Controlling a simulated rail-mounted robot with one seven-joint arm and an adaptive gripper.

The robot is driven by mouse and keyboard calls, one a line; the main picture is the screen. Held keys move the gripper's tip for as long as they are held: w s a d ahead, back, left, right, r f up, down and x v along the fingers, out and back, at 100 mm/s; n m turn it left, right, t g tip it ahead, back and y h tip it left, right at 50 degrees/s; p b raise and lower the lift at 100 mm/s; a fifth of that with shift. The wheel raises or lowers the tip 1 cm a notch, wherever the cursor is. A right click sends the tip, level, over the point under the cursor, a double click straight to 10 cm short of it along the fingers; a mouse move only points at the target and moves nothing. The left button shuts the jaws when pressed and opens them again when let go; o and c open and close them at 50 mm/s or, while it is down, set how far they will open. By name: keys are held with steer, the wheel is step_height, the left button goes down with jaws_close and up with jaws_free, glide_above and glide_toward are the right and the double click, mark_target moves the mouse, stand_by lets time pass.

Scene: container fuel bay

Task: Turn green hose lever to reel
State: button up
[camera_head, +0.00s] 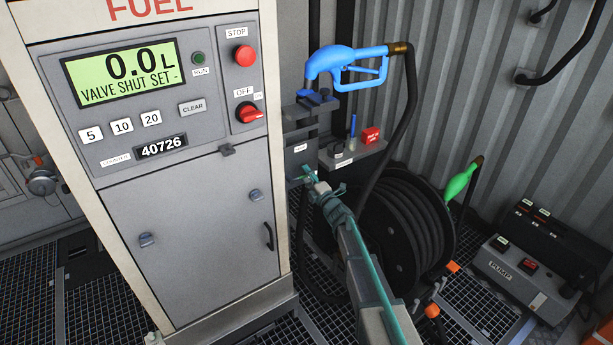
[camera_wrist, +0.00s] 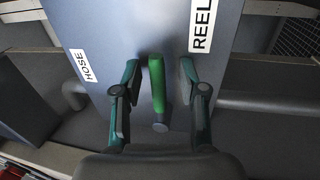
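The green lever (camera_wrist: 157,85) shows in the wrist view on a grey panel (camera_wrist: 130,25). It stands roughly upright in the picture, with its round grey end at the bottom. A HOSE label (camera_wrist: 83,65) is to its left and a REEL label (camera_wrist: 202,25) to its upper right. My gripper (camera_wrist: 158,72) is open, with one finger on each side of the lever. Gaps show between the lever and both fingers. In the head view, my gripper (camera_head: 313,178) is at the grey housing beside the fuel cabinet; I cannot make out the lever there.
The fuel cabinet (camera_head: 205,215) stands left of my arm, its display reading 0.0 L, VALVE SHUT, SET -. A blue nozzle (camera_head: 345,62) hangs above the housing. A black hose reel (camera_head: 400,225) is close to the right, with a green hose piece (camera_head: 461,182). A pump box (camera_head: 510,275) sits right.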

steer(key=v, duration=1.2)
steer(key=shift+d+n, duration=0.1)
steer(key=shift+n, duration=0.2)
